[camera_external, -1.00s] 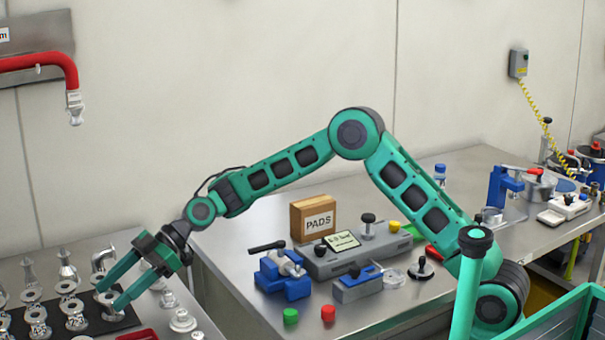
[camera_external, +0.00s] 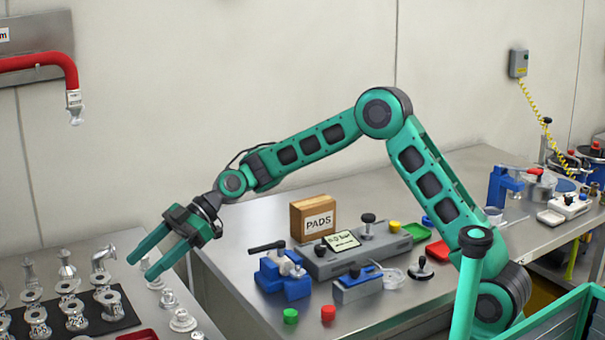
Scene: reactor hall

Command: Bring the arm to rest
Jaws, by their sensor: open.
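My gripper (camera_external: 139,272) is at the end of my outstretched green arm, at the left of the view. Its two long green fingers are spread apart with nothing between them. They point down and left, over the right part of the left table, above small metal fittings. The arm rises from the lower right, bends at a high elbow and slopes down to the left. No contact between the fingers and the fittings can be made out.
The left table holds a black mat (camera_external: 97,315) with metal fittings. The middle bench (camera_external: 230,240) carries a PADS box (camera_external: 313,220), a blue vise (camera_external: 283,275), a grey fixture (camera_external: 345,255), and green and red caps. A red pipe (camera_external: 60,62) juts from the wall.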

